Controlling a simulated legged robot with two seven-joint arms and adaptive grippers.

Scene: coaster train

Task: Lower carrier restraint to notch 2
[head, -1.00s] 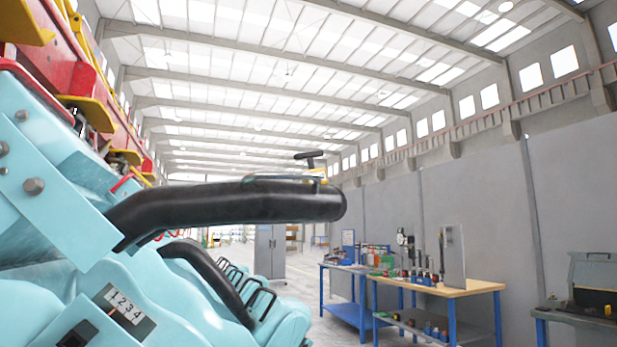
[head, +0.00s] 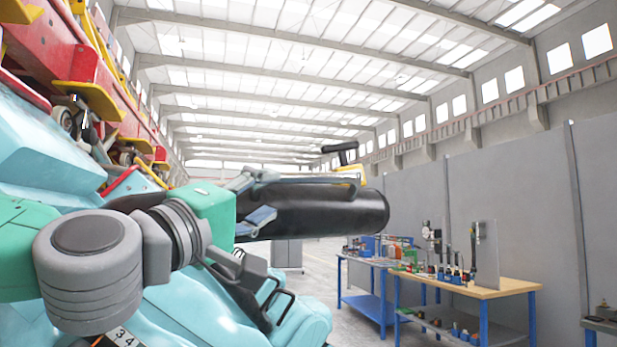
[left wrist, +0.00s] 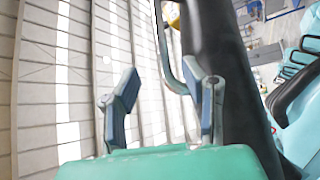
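The carrier restraint is a thick black padded bar (head: 325,212) reaching right from the light-blue carrier (head: 175,310). A thin grey rail (head: 318,182) runs along its top, with a yellow bracket and black handle (head: 345,158) near its end. My left gripper (head: 256,200), green with grey-blue fingers, is at the bar's near part. In the left wrist view the left gripper's fingers (left wrist: 162,100) are apart. The rail (left wrist: 163,45) curves down close to the right finger, and the bar (left wrist: 215,60) lies behind that finger; contact is unclear. The notch label (head: 122,338) is partly hidden by my arm, showing 3 and 4.
More light-blue seats with black bars (head: 275,300) continue behind. Red and yellow structure (head: 70,60) rises at the upper left. A blue-legged workbench with tools (head: 490,288) stands right, before a grey wall (head: 510,180). Open floor lies between seats and benches.

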